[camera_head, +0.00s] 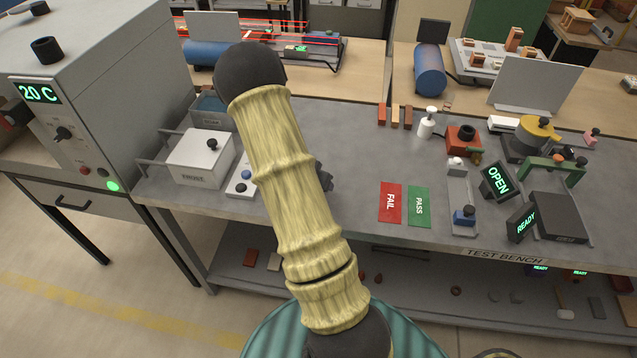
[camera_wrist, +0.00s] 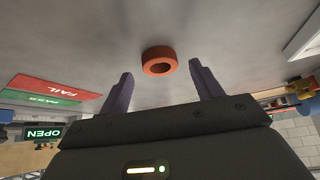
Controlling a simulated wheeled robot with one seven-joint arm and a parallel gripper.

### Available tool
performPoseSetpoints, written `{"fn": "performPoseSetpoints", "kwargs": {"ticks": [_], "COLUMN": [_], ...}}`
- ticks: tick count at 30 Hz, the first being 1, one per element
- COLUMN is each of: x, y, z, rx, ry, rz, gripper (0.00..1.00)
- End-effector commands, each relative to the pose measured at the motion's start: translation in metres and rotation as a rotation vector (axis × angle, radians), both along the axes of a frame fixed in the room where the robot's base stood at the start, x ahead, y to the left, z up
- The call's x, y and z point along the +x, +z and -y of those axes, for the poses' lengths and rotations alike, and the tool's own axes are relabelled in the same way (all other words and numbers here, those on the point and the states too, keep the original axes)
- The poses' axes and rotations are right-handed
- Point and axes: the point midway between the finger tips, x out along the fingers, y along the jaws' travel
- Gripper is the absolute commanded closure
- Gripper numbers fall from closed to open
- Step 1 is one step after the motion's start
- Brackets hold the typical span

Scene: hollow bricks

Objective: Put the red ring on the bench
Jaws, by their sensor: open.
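The red ring (camera_wrist: 159,61) shows in the wrist view as an orange-red ring with a dark hole. It appears to lie on the grey top of the bench (camera_head: 350,150), clear of other things. My gripper (camera_wrist: 160,72) is open. In the wrist view its two dark fingers stand apart on either side of the ring, touching neither side. I cannot tell how far ahead of the fingertips the ring is. In the head view the ring is hidden behind my arm, and only a dark bit of my gripper (camera_head: 325,176) shows.
Flat red FAIL (camera_head: 390,202) and green PASS (camera_head: 419,206) mats lie right of my arm. A white box (camera_head: 201,158) stands on the left, with a small switch panel (camera_head: 243,178) beside it. Devices crowd the bench's right side. The bench middle behind the mats is bare.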

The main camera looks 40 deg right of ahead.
Motion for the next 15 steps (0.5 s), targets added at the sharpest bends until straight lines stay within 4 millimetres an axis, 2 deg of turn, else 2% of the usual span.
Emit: {"fn": "performPoseSetpoints", "kwargs": {"ticks": [6,15], "x": [-0.009,-0.02], "y": [0.037,0.075], "z": [-0.022,-0.043], "rx": [-0.001,-0.001], "ry": [0.003,0.002], "rz": [0.003,0.0], "gripper": [0.35,0.35]}}
